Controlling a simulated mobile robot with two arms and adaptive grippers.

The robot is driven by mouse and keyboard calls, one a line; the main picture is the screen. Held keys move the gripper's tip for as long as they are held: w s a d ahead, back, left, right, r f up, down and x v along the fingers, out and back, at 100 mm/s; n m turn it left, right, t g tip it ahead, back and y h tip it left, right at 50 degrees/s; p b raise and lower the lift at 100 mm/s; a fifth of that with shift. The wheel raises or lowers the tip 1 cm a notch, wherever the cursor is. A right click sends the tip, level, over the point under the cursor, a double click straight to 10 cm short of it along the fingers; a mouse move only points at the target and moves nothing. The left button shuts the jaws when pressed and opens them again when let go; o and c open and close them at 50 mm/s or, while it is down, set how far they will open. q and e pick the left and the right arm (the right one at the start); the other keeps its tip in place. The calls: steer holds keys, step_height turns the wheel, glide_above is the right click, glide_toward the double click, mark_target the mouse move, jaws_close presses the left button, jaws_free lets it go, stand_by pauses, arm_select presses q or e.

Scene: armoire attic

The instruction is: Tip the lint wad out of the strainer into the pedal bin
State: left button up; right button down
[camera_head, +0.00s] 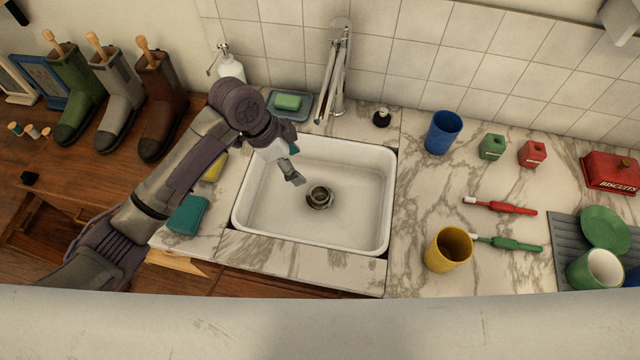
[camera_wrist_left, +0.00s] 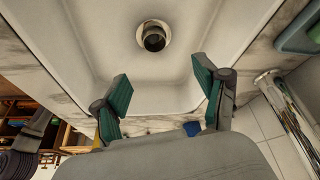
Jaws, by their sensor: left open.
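The strainer (camera_head: 319,197) is a small round metal piece at the drain in the floor of the white sink (camera_head: 245,215). It also shows in the left wrist view (camera_wrist_left: 153,36), beyond my fingertips, with a dark middle. I cannot make out a lint wad in it. My left gripper (camera_head: 293,167) is over the sink's left part, up and left of the strainer in the head view. In the left wrist view its teal-padded fingers (camera_wrist_left: 163,85) are wide apart with nothing between them. No pedal bin shows. My right gripper is not in view.
The tap (camera_head: 335,70) stands behind the sink, beside a soap dish (camera_head: 285,105). A teal sponge (camera_head: 187,215) lies left of the sink. A blue cup (camera_head: 443,132), a yellow cup (camera_head: 448,250) and two toothbrushes stand or lie on the right counter. Boots (camera_head: 160,105) stand at left.

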arm_select(q)
glide_toward(323, 197)
steer(key=shift+w+d+f+p, duration=0.35)
steer(key=shift+w+f, duration=0.15)
steer(key=shift+f, duration=0.15)
steer(key=shift+s+d+f, duration=0.1)
steer(key=shift+d+f, duration=0.05)
steer(key=shift+f, duration=0.3)
steer(key=x, duration=0.2)
steer(key=p+x, duration=0.1)
steer(key=shift+s+f, duration=0.25)
steer(key=shift+f, duration=0.15)
steer(key=shift+d+f, duration=0.2)
steer(key=shift+f, duration=0.2)
steer(key=shift+w, duration=0.1)
steer(key=c, duration=1)
steer(key=shift+c, duration=0.8)
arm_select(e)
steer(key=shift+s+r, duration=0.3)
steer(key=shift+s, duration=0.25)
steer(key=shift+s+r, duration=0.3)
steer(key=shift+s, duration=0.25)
